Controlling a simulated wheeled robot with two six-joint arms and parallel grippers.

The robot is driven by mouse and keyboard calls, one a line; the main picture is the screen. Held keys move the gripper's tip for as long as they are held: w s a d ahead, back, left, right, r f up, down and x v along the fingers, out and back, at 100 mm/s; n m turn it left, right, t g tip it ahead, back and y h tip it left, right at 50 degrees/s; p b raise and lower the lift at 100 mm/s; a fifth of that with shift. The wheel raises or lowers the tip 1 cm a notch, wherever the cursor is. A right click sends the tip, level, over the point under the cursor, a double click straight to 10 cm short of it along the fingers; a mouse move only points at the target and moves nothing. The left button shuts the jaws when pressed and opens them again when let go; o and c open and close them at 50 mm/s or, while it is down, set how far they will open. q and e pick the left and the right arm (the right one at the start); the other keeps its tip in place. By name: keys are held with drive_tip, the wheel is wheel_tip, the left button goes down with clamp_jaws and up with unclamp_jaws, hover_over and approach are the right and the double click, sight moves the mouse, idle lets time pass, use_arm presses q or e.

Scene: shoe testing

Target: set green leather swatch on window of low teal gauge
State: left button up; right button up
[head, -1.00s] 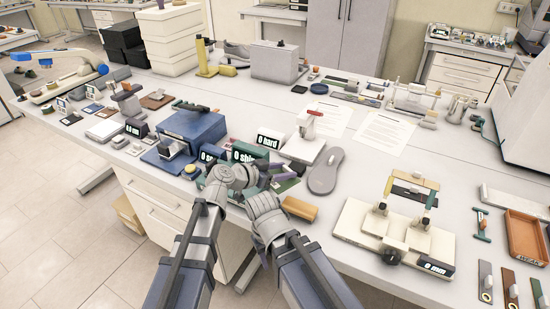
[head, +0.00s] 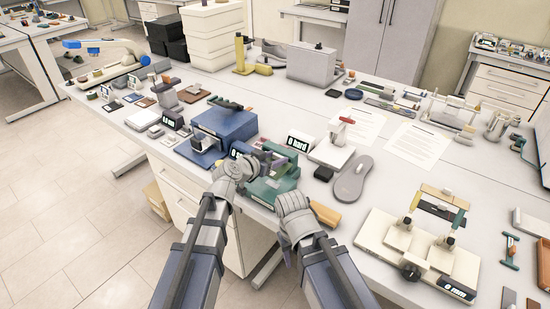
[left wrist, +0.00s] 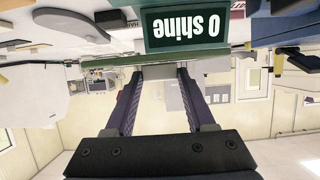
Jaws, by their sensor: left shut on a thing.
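The low teal gauge (head: 270,192) sits near the table's front edge in the head view. Its "0 shine" display (left wrist: 185,26) fills the top of the left wrist view, upside down. My left gripper (head: 268,160) is over the gauge. In the left wrist view its fingers (left wrist: 158,74) are shut on a small grey tab. A thin green sheet, the green leather swatch (left wrist: 105,62), shows edge-on at the fingertips, close to the gauge. The gauge's window is hidden, and I cannot tell if the swatch touches it. My right gripper is mostly hidden beyond its wrist (head: 295,220).
A blue gauge (head: 225,125) stands just left of the teal one. A white "0 hard" gauge (head: 332,152) and a grey shoe sole (head: 352,178) lie to the right. A cream gauge (head: 415,245) is farther right. A tan block (head: 325,214) lies near the front edge.

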use_arm(q)
drive_tip(key=shift+f, duration=0.1)
drive_tip(key=b, duration=0.6)
hover_over(275, 182)
wheel_tip(275, 182, down, 6)
drive_tip(key=shift+r, duration=0.2)
drive_tip(key=shift+f+b, duration=0.95)
drive_tip(key=shift+f, duration=0.1)
idle(1.0)
drive_tip(key=o, duration=1.4)
drive_tip(key=shift+s+r, duration=0.1)
drive_tip(key=p+v, duration=0.3)
drive_tip(key=v, duration=0.4)
drive_tip(key=shift+s+a+r, duration=0.15)
drive_tip(key=shift+s+a, duration=0.1)
drive_tip(key=shift+s, duration=0.05)
